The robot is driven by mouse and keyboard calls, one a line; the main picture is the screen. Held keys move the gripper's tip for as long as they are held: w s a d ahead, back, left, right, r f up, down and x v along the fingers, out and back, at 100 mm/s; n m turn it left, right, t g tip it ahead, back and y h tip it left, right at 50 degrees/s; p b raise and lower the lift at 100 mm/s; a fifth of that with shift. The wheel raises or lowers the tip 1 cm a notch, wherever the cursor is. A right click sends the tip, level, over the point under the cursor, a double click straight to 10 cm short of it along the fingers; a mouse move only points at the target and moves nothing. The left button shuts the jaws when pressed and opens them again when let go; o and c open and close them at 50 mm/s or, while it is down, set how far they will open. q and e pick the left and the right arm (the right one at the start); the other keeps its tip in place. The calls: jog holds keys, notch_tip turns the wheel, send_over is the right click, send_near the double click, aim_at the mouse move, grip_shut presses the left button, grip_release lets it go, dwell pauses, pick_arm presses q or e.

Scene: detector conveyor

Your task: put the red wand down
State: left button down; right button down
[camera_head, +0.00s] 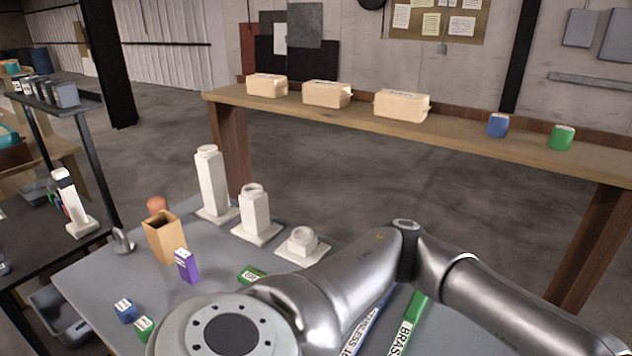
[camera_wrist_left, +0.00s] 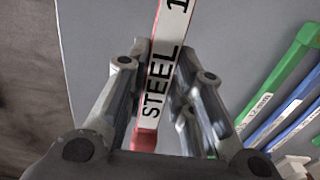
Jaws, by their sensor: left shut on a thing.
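The red wand (camera_wrist_left: 146,140) shows in the left wrist view, with a white label reading STEEL on its face. My left gripper (camera_wrist_left: 165,62) is shut on it, one finger on each side. The wand runs up out of the top of that view, so its far end is hidden. Below it is the grey table (camera_wrist_left: 95,40); I cannot tell whether the wand touches it. In the head view the red wand and my left gripper are not seen; a silver arm link of mine covers the near part of the table (camera_head: 90,275). My right gripper is in neither view.
A green wand (camera_head: 412,318) marked BRASS and a blue wand (camera_head: 366,324) lie side by side. White stands (camera_head: 213,187), a cardboard box (camera_head: 163,238), a purple box (camera_head: 187,266) and small blocks stand on the table. A wooden conveyor (camera_head: 460,140) carries several boxes behind.

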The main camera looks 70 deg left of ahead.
pick_arm(q)
jog(key=shift+d+r+n, duration=0.1)
jog(key=shift+r+n, duration=0.05)
jog(key=shift+n, duration=0.85)
jog(key=n, duration=0.4)
jog(key=d+n, duration=0.1)
jog(key=shift+r+n, duration=0.25)
jog(key=shift+n, duration=1.05)
jog(key=shift+r+n, duration=0.15)
jog(key=shift+n, duration=0.85)
jog(key=n, duration=0.6)
jog(key=n+p, duration=0.1)
jog(key=n, duration=0.6)
jog(key=d+r+n, duration=0.1)
jog(key=n, duration=0.5)
jog(key=shift+w+n, duration=0.25)
jog(key=shift+n, duration=0.05)
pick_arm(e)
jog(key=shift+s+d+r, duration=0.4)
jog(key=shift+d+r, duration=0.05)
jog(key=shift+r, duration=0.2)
